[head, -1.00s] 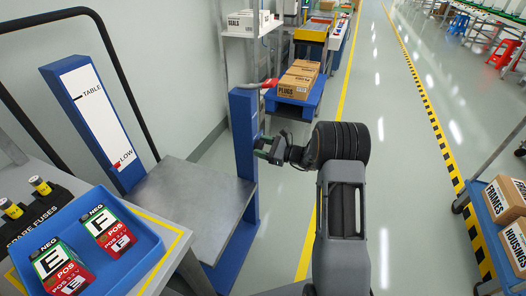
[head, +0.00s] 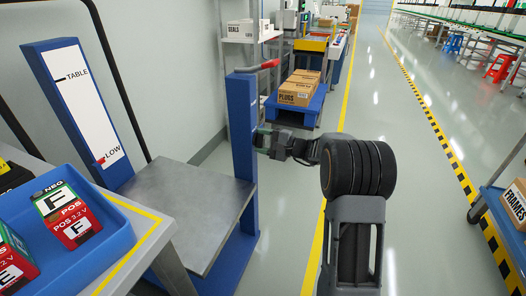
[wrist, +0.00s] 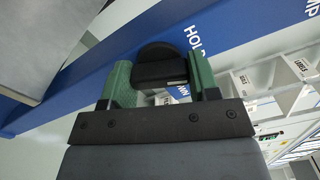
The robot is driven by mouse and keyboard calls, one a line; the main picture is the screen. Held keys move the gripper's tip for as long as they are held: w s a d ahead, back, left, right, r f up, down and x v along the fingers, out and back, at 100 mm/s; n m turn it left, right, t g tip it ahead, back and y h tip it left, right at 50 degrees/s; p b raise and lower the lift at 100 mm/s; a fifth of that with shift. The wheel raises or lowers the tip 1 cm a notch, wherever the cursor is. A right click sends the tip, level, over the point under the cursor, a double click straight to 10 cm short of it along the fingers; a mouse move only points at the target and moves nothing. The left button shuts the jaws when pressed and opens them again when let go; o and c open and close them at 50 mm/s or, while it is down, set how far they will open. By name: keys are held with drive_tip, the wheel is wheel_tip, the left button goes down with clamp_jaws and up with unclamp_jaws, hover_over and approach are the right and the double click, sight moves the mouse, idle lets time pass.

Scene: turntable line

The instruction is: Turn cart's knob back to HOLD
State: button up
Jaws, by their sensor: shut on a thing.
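The cart's blue post (head: 241,130) stands upright at the right corner of its grey platform (head: 185,205). The black knob (wrist: 160,65) sits on the blue post in the wrist view. My gripper (head: 262,138) is at the side of this post; in the wrist view its green fingers (wrist: 161,80) are shut on the knob from both sides. The word HOLD (wrist: 195,40) is printed on the blue face just right of the knob. Other lettering is partly cut off or hidden behind a finger. I cannot see which word the knob points to.
A scale board (head: 80,100) marked TABLE and LOW has its red pointer (head: 101,161) at LOW. A red-gripped handle (head: 262,66) tops the post. A blue battery tray (head: 110,245) is at the left. A trolley (head: 490,200) stands right; the floor between is clear.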

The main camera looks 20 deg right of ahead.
drive_tip(key=shift+a+f+n+b, duration=0.1)
drive_tip(key=shift+f+n+b, duration=0.1)
drive_tip(key=shift+n+b, duration=1.5)
drive_tip(key=shift+n, duration=0.4)
drive_tip(key=o, duration=0.9)
drive_tip(key=shift+r, duration=0.15)
drive_tip(key=shift+s, duration=0.1)
drive_tip(key=shift+p+v, duration=2.2)
drive_tip(key=shift+v, duration=4.75)
